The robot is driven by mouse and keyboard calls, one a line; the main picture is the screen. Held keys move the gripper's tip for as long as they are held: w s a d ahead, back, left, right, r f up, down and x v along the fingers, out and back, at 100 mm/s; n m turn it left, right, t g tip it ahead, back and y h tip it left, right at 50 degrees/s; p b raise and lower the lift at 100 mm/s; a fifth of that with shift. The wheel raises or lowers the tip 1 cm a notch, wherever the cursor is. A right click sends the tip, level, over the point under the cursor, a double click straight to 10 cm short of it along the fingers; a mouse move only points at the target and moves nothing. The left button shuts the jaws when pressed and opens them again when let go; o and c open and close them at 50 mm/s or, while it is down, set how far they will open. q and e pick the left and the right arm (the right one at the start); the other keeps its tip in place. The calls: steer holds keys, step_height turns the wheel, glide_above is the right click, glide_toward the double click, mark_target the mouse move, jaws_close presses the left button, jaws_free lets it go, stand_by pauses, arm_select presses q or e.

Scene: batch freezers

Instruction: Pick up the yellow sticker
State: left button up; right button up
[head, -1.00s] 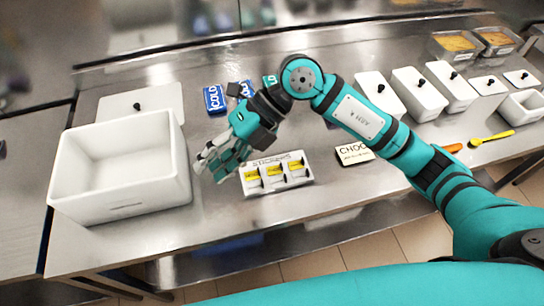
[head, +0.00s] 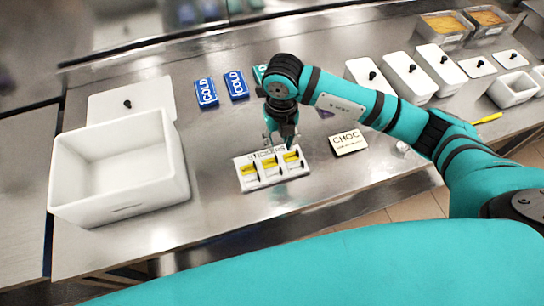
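A white sticker holder (head: 243,184) labelled "STICKERS" lies on the steel counter in the head view. Several yellow stickers (head: 248,170) show in its three compartments. My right gripper (head: 282,142) points down over the back right part of the holder, close above the middle and right compartments. Its fingers look apart, but they are small and partly blend with the holder, so contact with a sticker cannot be made out. My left gripper is not in view.
A large white open bin (head: 120,170) stands at the left, with a white lid (head: 140,98) behind it. Blue "COLD" packs (head: 206,92) lie behind the holder. A "CHOC" sign (head: 348,142) is to its right. White lidded tubs (head: 408,75) line the back right.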

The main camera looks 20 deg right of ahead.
mark_target(277, 157)
steer(key=shift+f, duration=0.65)
steer(key=f+p, duration=0.1)
steer(key=f, duration=0.1)
steer(key=f+p, duration=0.1)
steer(key=f, duration=0.1)
steer(key=shift+s+a+p, duration=0.1)
steer(key=shift+a+p, duration=0.2)
steer(key=shift+p, duration=0.05)
steer(key=shift+f, duration=0.7)
jaws_close()
